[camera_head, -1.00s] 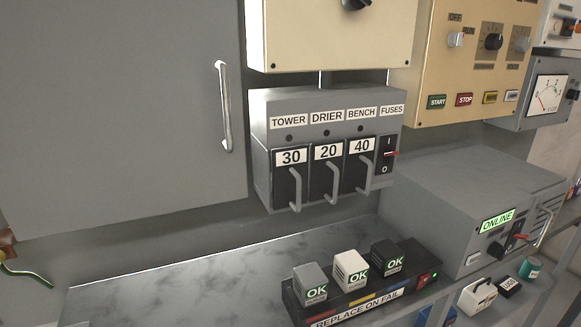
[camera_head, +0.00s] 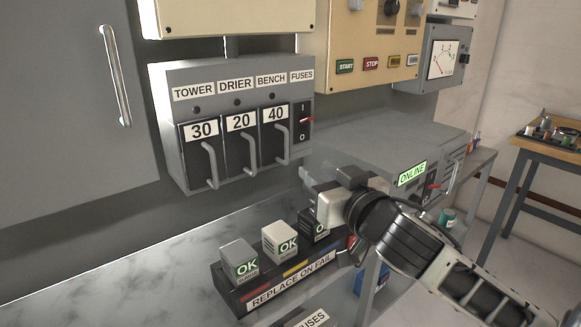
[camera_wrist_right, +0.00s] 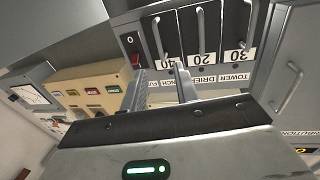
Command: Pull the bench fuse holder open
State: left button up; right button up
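The bench fuse holder (camera_head: 269,147) is the black holder marked 40, at the right of three in the grey fuse box (camera_head: 236,82). It sits flush with its neighbours, its grey loop handle (camera_head: 285,150) standing out in front. In the right wrist view, upside down, the bench fuse holder (camera_wrist_right: 173,38) lies beyond the fingers. My right gripper (camera_head: 307,178) is below and right of the handle, apart from it. The right wrist view shows its two fingers (camera_wrist_right: 160,90) spread with nothing between them. My left gripper is not in view.
The tower holder (camera_head: 192,158) and drier holder (camera_head: 233,150) are beside it on the left, and a red-levered switch (camera_head: 303,121) on the right. A grey ONLINE unit (camera_head: 385,150) stands behind my right arm.

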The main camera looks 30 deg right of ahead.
aim_at(288, 148)
jog(key=w, duration=0.3)
jog(key=w+d+b, duration=0.1)
jog(key=w, duration=0.6)
jog(key=shift+d+r+b, duration=0.1)
jog(key=shift+d+b, duration=0.05)
jog(key=shift+b, duration=0.2)
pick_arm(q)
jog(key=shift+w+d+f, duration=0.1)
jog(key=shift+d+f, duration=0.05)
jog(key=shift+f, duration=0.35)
pick_arm(e)
jog(key=shift+w, duration=0.75)
grip_shut()
